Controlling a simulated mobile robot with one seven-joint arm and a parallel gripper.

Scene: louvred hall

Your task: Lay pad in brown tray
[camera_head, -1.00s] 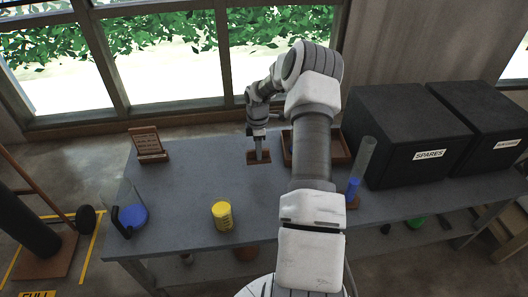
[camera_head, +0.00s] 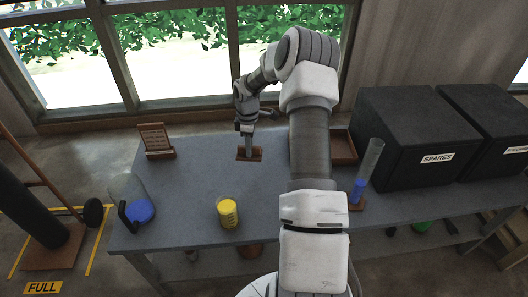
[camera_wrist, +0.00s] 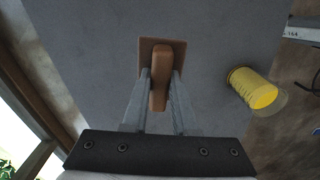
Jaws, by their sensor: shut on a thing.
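The pad (camera_head: 242,155) is a flat brown plate with a raised grip bar. My gripper (camera_head: 247,132) is shut on that bar from above, over the back middle of the grey bench. In the wrist view the bar of the pad (camera_wrist: 159,80) sits between my two fingers (camera_wrist: 160,92), with the plate flat beyond them. I cannot tell whether the plate touches the bench or hangs just above it. The brown tray (camera_head: 345,147) is at the back, right of my gripper. My arm hides its left part; the visible inside looks empty.
A brown sign stand (camera_head: 156,140) is at the back left. A flask with blue liquid (camera_head: 139,210) and a beaker of yellow liquid (camera_head: 228,214) stand near the front edge. A tall cylinder (camera_head: 369,164) and a black SPARES box (camera_head: 408,135) are right of the tray.

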